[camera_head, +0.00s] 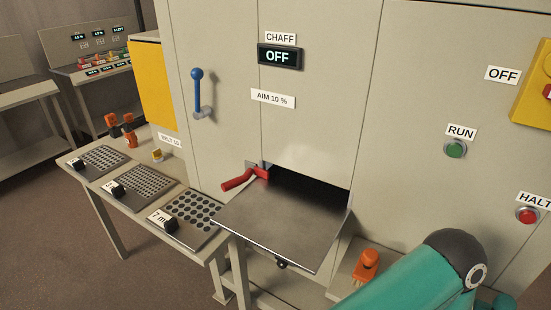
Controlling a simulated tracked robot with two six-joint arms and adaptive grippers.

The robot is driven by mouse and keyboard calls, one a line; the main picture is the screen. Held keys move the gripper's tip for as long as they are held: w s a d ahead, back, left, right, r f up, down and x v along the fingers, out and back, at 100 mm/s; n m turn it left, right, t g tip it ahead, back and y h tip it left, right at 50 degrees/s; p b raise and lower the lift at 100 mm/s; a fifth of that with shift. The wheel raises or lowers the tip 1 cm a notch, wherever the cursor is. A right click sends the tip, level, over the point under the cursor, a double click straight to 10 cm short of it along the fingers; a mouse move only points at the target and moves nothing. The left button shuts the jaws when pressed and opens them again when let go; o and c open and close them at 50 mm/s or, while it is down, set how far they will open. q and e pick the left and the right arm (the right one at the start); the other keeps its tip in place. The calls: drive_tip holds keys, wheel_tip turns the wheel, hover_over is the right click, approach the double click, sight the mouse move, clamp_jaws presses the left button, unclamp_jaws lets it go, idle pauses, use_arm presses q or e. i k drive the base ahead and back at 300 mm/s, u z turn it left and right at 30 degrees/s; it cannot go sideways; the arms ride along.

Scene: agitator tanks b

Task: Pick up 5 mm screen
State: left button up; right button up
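Three perforated screens lie in a row on a narrow side table, each with a black block handle and a white label. The nearest screen (200,209) has the largest holes and its label reads 7 m, cut off. The middle screen (150,180) has smaller holes, and the far left screen (105,157) also has small holes. Their labels are too small to read, so I cannot tell for sure which is the 5 mm screen. Neither of my grippers is in view; only part of a teal arm of mine shows at the lower right.
A metal tray (280,226) juts from a dark opening, right beside the 7 mm screen, with a red handle (243,179) at its left. A blue lever (198,92) sticks out from the cabinet. An orange brush (366,266) stands low. The table's front side faces open floor (120,275).

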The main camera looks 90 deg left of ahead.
sight(98, 163)
drive_tip(key=k, duration=2.8)
drive_tip(key=u, duration=0.3)
drive_tip(key=i, duration=0.15)
drive_tip(key=u, duration=2.8)
drive_tip(key=i, duration=0.55)
drive_tip(key=z, duration=0.7)
